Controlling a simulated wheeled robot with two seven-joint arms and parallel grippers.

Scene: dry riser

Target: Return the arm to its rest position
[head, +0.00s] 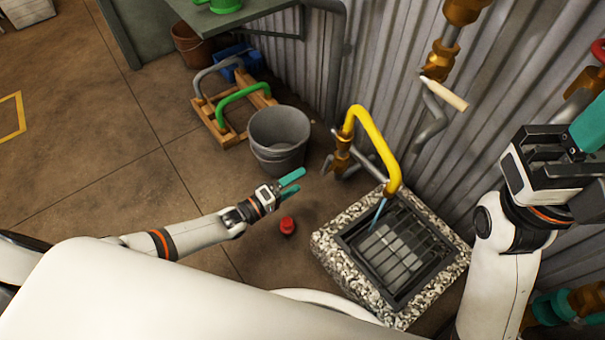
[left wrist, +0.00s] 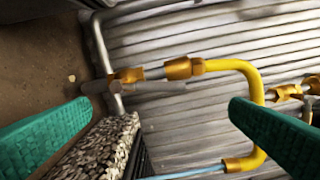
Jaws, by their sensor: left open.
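My left gripper (head: 290,188) reaches out over the floor, with its teal fingers apart and empty. In the left wrist view its fingers (left wrist: 145,130) stand wide at both sides with nothing gripped between them. My right gripper (head: 588,165) is at the right edge, partly cut off, so its jaws cannot be judged. The yellow bent pipe (head: 377,140) stands to the right of my left gripper, apart from it. It also shows in the left wrist view (left wrist: 245,68). A blue stream (head: 377,214) runs from its mouth down to the drain grate (head: 400,255).
A pebbled stone surround (head: 332,252) frames the grate. A small red object (head: 287,225) lies on the floor below my left gripper. A grey bucket (head: 279,130) and a wooden rack with a green handle (head: 240,93) stand behind. Corrugated wall (head: 395,50) bounds the right. Floor at left is clear.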

